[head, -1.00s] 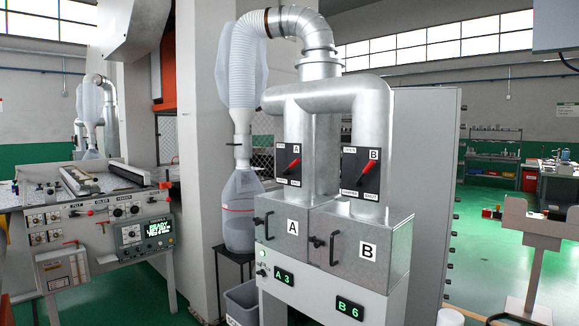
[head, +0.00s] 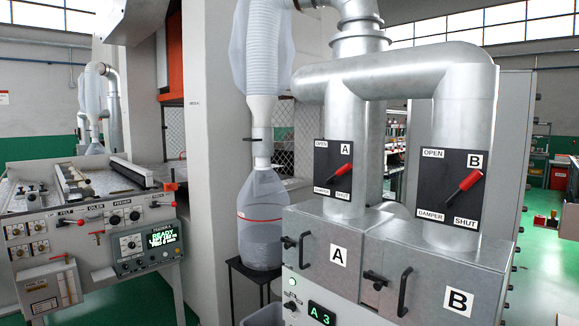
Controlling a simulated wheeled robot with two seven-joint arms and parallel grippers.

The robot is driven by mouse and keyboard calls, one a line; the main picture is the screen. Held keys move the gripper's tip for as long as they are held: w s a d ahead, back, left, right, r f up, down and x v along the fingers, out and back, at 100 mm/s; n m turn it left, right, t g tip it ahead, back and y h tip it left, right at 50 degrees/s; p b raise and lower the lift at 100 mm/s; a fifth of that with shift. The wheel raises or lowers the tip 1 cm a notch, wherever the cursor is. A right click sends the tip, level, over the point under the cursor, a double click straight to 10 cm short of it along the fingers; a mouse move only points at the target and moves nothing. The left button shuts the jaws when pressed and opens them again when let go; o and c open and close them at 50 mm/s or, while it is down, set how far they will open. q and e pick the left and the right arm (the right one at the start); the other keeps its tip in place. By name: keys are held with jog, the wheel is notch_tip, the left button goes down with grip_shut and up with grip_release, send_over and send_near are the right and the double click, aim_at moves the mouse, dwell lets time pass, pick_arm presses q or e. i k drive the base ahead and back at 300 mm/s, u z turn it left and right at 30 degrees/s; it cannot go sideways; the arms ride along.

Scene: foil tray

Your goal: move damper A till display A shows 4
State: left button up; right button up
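Damper A's red lever (head: 343,169) sits on a black plate (head: 333,183) marked OPEN and SHUT, on the left vertical duct. The lever points up and to the right. Display A (head: 321,314) is at the bottom edge of the head view and reads A 3 in green. Damper B's red lever (head: 470,180) is on a like plate (head: 450,200) on the right duct and also points up and to the right. Neither of my grippers is in view.
Metal boxes labelled A (head: 338,257) and B (head: 458,300) with black handles stand below the dampers. A machine with a control panel (head: 145,245) is at the left. A clear bag (head: 262,222) hangs beside box A. Green floor shows at the right.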

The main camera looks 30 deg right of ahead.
aim_at(324, 182)
jog(key=z, duration=0.55)
jog(key=i, duration=1.15)
jog(key=z, duration=0.85)
